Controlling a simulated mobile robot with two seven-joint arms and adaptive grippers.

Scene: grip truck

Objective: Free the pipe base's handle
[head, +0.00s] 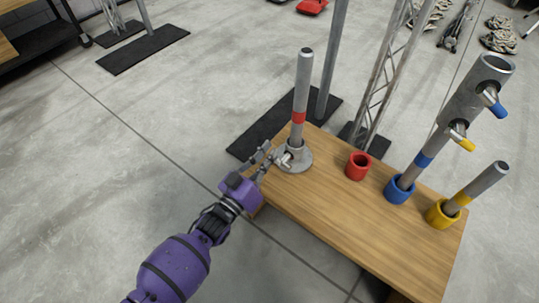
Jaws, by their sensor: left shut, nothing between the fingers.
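The pipe base (294,160) is a round grey metal disc with a short collar at the far left end of the wooden table. A grey pipe with a red band (301,90) stands in it, close to upright. A small handle (285,159) sticks out at the collar's lower left, partly hidden by my fingers. My left gripper (270,157) is at the base's left side, fingers shut and empty beside the handle; I cannot tell whether they touch it. My right gripper is not in view.
On the wooden table (330,206) stand an empty red cup (358,166), a blue cup (399,190) holding a blue-banded pipe and a yellow cup (442,214) holding a yellow-banded pipe. A wide grey tube (474,92) with blue and yellow handles tops the blue-banded pipe. Metal stands rise behind.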

